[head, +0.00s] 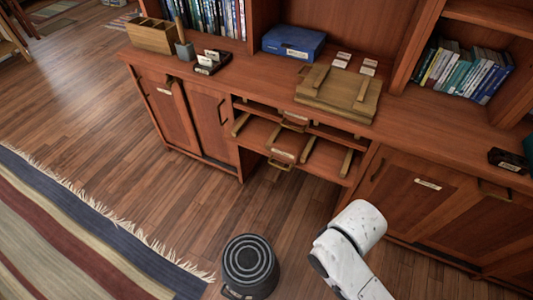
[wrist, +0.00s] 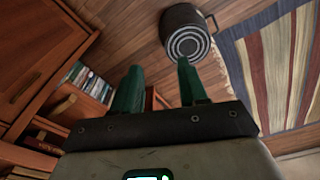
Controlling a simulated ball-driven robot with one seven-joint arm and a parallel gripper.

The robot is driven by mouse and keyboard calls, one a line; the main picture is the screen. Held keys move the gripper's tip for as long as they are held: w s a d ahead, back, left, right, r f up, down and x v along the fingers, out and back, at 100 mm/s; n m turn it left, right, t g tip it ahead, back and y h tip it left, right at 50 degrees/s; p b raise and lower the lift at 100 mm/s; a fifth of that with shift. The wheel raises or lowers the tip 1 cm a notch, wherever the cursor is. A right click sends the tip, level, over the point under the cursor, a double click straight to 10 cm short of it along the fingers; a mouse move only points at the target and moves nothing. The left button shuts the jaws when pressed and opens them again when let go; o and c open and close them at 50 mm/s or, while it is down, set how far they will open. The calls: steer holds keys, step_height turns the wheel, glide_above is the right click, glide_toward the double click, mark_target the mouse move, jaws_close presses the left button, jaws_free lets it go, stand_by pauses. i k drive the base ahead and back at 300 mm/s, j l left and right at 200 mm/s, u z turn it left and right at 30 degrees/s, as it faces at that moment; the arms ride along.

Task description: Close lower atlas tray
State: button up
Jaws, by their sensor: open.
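The lower atlas tray (head: 255,133) is in the open middle bay of the wooden cabinet in the head view. It is pulled out, with a brass handle (head: 280,165) and a pale label on its front. The upper tray's brass handle (head: 294,125) shows above and behind it. My gripper (wrist: 160,67) shows in the wrist view with two green fingers apart and nothing between them. It is not touching a tray there. In the head view only my white arm shows, right of and nearer than the tray; the gripper is hidden.
A dark round ringed stool or bin (head: 249,266) stands on the floor in front of the cabinet; it also shows in the wrist view (wrist: 186,38). A striped fringed rug (head: 75,235) lies at left. Cabinet doors (head: 430,200) flank the bay.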

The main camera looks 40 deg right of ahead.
mark_target(338, 162)
steer(key=i+l+u, duration=0.1)
steer(key=l, duration=0.55)
steer(key=i+l, duration=0.1)
steer(key=l, duration=0.55)
steer(key=i+l+u, duration=0.15)
steer(key=l, duration=0.5)
steer(key=j+z, duration=0.1)
steer(key=j, duration=0.2)
